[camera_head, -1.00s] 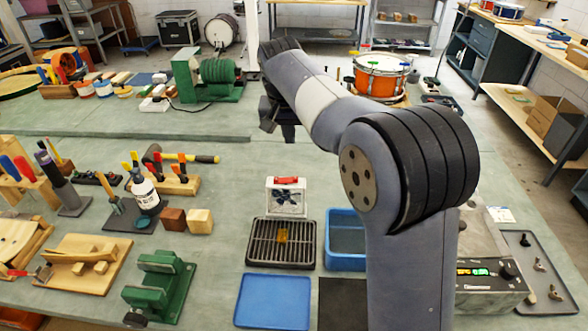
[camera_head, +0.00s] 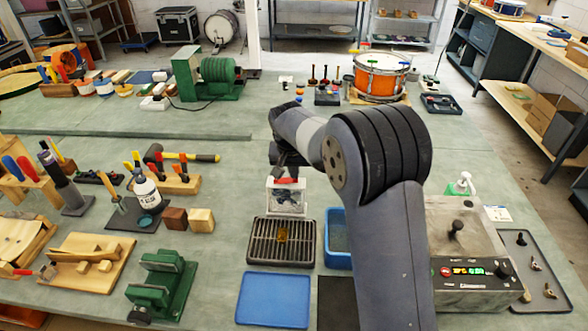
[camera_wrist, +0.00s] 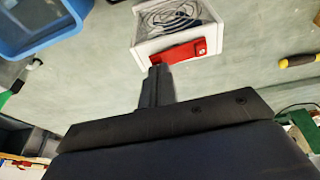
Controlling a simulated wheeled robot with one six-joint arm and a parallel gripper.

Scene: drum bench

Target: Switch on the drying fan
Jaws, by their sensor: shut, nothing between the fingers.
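The drying fan is a small white box (camera_head: 287,201) with a round grille, standing behind the dark slotted rack in the head view. It also shows at the top of the wrist view (camera_wrist: 147,43), with a red switch piece (camera_wrist: 196,48) along its edge. The red piece also shows on top of the box in the head view (camera_head: 286,181). My gripper (camera_wrist: 158,72) is shut and empty. Its tips are at the left end of the red piece; I cannot tell whether they touch. In the head view my gripper is just above and behind the fan.
The slotted rack (camera_head: 259,243) holds a small amber piece. A blue bin (camera_head: 338,259) stands right of it, also in the wrist view (camera_wrist: 75,45). A hammer (camera_head: 190,157) and wooden blocks (camera_head: 201,220) lie left. A control box (camera_head: 470,268) stands right.

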